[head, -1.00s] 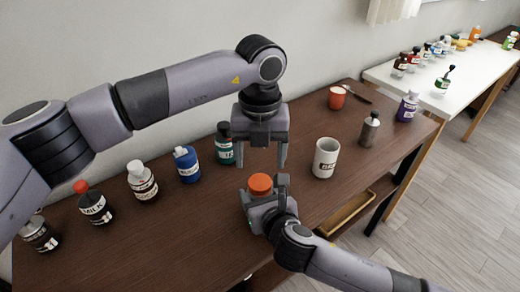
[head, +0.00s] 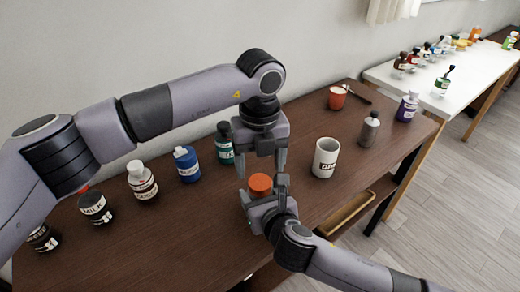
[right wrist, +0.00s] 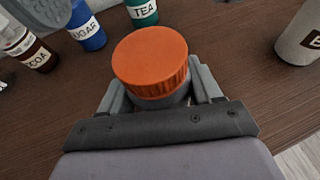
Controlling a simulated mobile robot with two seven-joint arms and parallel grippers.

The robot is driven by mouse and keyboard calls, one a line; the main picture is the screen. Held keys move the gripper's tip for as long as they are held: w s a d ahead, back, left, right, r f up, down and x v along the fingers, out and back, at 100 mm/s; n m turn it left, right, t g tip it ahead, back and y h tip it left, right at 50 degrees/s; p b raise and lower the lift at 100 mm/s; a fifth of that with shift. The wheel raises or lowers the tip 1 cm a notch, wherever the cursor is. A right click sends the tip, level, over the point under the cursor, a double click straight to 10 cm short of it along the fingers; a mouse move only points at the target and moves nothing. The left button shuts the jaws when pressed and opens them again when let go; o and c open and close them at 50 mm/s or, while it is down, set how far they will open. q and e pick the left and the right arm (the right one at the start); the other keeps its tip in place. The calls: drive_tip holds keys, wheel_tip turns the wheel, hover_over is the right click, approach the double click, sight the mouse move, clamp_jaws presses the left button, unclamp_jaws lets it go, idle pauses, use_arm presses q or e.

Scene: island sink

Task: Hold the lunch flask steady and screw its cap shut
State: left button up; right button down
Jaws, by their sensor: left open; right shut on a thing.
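The lunch flask has an orange ribbed cap (head: 260,183), which also fills the middle of the right wrist view (right wrist: 150,62). A narrow grey band of the flask (right wrist: 165,103) shows under the cap; the rest is hidden by my right gripper. My right gripper (head: 264,195) is shut on the flask, with one finger on each side below the cap. My left gripper (head: 261,170) is open and points down just above the cap, its fingers spread wider than the cap. Whether they touch it cannot be told.
A white mug (head: 325,158) stands close on the right, with a grey bottle (head: 370,130) beyond. Teal (head: 224,145), blue (head: 187,164) and white-topped (head: 141,181) bottles line the left. An orange cup (head: 337,97) is at the back. The wooden table (head: 190,235) is bare in front.

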sight(260, 182)
use_arm(q)
drive_tip(key=shift+f, duration=2.2)
drive_tip(key=c, duration=1.1)
drive_tip(key=m, duration=0.6)
drive_tip(key=o, duration=1.2)
drive_tip(key=shift+r, duration=0.1)
